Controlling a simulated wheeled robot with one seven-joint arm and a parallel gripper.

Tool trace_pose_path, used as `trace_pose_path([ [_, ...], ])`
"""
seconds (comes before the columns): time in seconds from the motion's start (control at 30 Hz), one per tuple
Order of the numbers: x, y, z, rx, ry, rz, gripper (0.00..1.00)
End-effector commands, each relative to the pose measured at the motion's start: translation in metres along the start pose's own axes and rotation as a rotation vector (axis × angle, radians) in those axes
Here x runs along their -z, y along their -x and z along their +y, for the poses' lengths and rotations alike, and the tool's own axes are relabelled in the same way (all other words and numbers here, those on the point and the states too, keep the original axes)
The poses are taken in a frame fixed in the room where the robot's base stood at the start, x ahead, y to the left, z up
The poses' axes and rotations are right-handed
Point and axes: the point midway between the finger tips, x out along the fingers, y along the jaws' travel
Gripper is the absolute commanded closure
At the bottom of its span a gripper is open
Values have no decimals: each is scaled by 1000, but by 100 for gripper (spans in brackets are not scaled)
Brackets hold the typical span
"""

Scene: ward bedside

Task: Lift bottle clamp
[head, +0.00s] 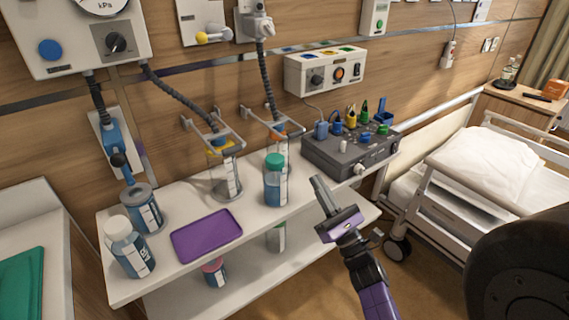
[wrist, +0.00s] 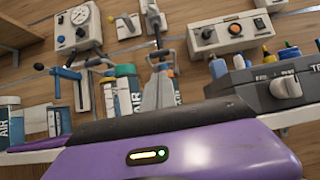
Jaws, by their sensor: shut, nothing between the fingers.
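Two grey metal bottle clamps are mounted on the wall above the shelf: the left clamp (head: 228,137) over a clear bottle with a yellow top (head: 225,180), the right clamp (head: 283,128) over a bottle with an orange top (head: 271,132). Both clamps sit low around the bottle tops. A blue bottle with a green cap (head: 276,185) stands in front of the right one and partly hides it. My gripper (head: 318,184) is shut and empty, in front of the shelf, right of the green-capped bottle and apart from the clamps. In the wrist view its purple body fills the bottom.
The white shelf (head: 185,267) holds a purple tray (head: 206,236), a white-capped bottle (head: 127,247), a blue-grey canister (head: 145,207) and a dark control box (head: 345,153). Hoses hang from the wall units. A bed (head: 480,165) stands at right. The floor before the shelf is clear.

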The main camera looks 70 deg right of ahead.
Motion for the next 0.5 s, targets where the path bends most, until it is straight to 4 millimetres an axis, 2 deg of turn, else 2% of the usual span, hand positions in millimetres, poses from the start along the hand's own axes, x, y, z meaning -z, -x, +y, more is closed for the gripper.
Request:
trace_pose_path([
  [0.33, 0, -1, 0, 0, 4, 0, 100],
  [0.5, -2, -16, 0, 0, 3, -2, 100],
])
